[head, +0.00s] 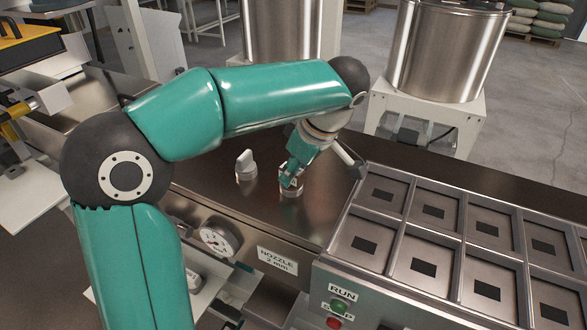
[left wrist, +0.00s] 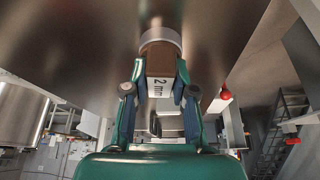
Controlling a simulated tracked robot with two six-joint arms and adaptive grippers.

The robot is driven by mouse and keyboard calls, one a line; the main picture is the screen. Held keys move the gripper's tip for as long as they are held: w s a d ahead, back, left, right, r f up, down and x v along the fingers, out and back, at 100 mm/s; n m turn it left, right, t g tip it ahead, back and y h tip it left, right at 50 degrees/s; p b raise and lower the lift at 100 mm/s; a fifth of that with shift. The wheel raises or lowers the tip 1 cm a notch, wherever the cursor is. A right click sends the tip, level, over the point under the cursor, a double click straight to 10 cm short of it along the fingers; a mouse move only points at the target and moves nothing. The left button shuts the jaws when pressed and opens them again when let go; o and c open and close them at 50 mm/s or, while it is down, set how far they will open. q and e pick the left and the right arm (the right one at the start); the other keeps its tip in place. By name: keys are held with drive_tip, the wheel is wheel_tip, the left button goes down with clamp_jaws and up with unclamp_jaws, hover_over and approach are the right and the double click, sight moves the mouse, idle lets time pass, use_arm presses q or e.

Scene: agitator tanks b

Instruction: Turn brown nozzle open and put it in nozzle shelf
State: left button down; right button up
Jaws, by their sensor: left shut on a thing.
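The brown nozzle (left wrist: 160,58) shows in the left wrist view with a "2 mm" mark, its end at a pale round collar on the metal surface. My left gripper (left wrist: 160,82) is shut on it, one finger on each side. In the head view my left gripper (head: 290,178) points down at a round metal fitting (head: 291,190) on the bench top and hides most of the nozzle. Whether the nozzle is turned I cannot tell. A "NOZZLE 2 mm" label (head: 277,261) is on the bench front. I cannot make out which part is the nozzle shelf. My right gripper is not in view.
A pale knob (head: 246,164) stands on the bench left of the gripper. A compartment tray (head: 408,222) with dark squares lies at the right. A gauge (head: 215,237), a green RUN button (head: 338,306) and a red button (head: 333,323) are in front. A steel tank (head: 446,50) stands behind.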

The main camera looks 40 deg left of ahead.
sight(283, 165)
use_arm(q)
drive_tip(key=shift+f+n+g, duration=0.1)
drive_tip(key=shift+n+g, duration=0.2)
drive_tip(key=shift+n, duration=0.2)
drive_tip(key=c, duration=1.2)
unclamp_jaws()
drive_tip(key=shift+f, duration=0.1)
drive_tip(key=o, duration=0.3)
drive_tip(key=shift+o, duration=0.5)
drive_tip(key=shift+o, duration=1.3)
drive_tip(key=shift+r, duration=0.2)
drive_tip(key=shift+r+p, duration=2.4)
drive_tip(key=shift+r, duration=0.6)
